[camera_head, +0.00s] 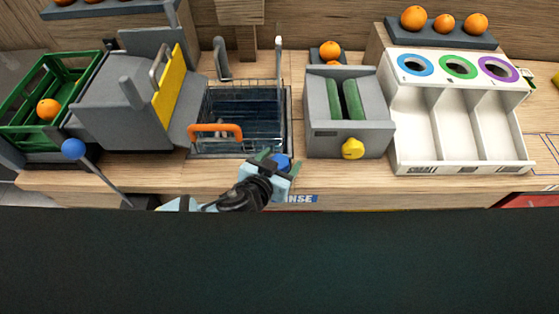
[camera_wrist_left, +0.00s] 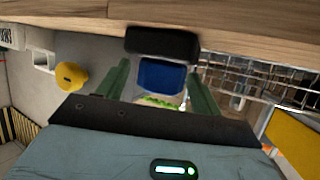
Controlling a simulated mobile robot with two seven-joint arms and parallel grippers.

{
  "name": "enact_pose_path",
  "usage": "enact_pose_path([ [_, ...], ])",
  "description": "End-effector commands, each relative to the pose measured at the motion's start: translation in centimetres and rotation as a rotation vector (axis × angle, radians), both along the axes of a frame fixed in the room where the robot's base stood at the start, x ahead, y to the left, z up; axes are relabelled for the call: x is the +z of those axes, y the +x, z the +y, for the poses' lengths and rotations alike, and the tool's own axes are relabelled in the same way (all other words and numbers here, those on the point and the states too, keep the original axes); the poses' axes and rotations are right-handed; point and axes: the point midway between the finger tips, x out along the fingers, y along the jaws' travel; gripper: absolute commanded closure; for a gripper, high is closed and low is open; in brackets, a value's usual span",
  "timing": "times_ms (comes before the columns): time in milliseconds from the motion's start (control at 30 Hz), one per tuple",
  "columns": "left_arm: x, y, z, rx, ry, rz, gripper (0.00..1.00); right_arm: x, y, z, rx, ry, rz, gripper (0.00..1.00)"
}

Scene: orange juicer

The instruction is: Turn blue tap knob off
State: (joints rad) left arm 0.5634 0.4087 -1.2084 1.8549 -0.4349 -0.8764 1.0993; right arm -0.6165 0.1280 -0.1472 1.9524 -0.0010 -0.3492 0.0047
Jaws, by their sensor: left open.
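The blue tap knob (camera_head: 282,161) is at the counter's front edge, just right of the sink (camera_head: 242,120). In the left wrist view the blue knob (camera_wrist_left: 160,77) sits below a black block (camera_wrist_left: 162,41). My left gripper (camera_head: 277,160) is open at the knob. In the left wrist view its two green fingers (camera_wrist_left: 159,80) stand on either side of the knob, with gaps that look clear. The gripper partly hides the knob in the head view. My right gripper is not in view.
A grey machine with green rollers and a yellow knob (camera_head: 353,149) stands right of the sink. An orange handle (camera_head: 215,129) is at the sink's front left. A white bin unit (camera_head: 403,128) is at right, a green crate (camera_head: 78,73) at left.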

Motion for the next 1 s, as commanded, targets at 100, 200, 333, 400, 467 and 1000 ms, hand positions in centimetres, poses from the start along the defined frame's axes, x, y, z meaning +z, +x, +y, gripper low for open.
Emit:
enact_pose_path([
  [100,-0.02,-0.02,-0.01,0.0,0.0,0.0,0.34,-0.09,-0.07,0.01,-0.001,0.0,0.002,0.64],
  [200,-0.01,-0.02,0.0,0.0,0.0,0.0,0.46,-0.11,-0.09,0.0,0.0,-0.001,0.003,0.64],
  [333,0.0,-0.02,0.0,0.0,0.0,0.0,0.63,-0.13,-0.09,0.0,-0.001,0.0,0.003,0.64],
  [400,0.0,-0.02,0.0,0.0,0.0,0.0,0.72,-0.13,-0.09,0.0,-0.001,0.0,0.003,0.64],
  [467,0.0,-0.02,0.0,0.0,0.0,0.0,0.78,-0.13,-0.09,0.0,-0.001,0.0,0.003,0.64],
  [1000,0.0,0.06,0.18,-0.188,-0.001,0.0,0.79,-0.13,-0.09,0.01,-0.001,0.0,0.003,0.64],
])
